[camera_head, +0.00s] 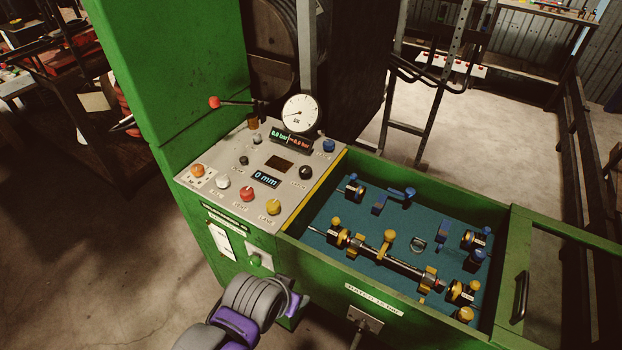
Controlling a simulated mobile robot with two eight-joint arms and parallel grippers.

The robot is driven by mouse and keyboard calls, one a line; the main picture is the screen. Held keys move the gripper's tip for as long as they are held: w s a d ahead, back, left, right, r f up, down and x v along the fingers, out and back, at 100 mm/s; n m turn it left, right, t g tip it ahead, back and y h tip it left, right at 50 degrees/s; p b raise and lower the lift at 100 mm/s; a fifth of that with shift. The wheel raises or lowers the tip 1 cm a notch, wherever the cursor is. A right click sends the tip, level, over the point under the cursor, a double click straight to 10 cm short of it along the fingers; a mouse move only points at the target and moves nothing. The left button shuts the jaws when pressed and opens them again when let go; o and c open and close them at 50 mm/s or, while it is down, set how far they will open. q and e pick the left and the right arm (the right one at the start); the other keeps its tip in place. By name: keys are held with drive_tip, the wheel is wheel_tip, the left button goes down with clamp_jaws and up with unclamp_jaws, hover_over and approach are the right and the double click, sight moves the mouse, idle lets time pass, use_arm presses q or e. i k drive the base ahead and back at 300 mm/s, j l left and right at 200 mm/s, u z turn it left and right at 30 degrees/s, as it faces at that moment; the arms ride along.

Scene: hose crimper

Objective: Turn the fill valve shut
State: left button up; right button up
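A blue lever handle (403,195) sits at the back of the open green trough (478,207). A grey plate with a dark handle (364,322) is on the trough's front, below a label, and a pale plate with a small knob (260,260) is further left. A red-knobbed lever (232,103) projects above the control panel (240,160). My arm, grey and purple, rises from the bottom left of centre in front of the cabinet; its fingers are not distinguishable. My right gripper is out of view.
The panel has several coloured knobs, a "0 mm" display (265,179) and a round gauge (300,113). A hose assembly (380,258) with yellow clamps lies in the trough. A green hatch frame (565,260) stands at right.

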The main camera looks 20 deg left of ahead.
sight(223, 181)
drive_tip(key=j+u, duration=0.2)
drive_tip(key=u, duration=0.25)
drive_tip(key=j+u, duration=0.2)
drive_tip(key=u, duration=0.2)
drive_tip(key=j+u, duration=0.2)
drive_tip(key=u, duration=0.25)
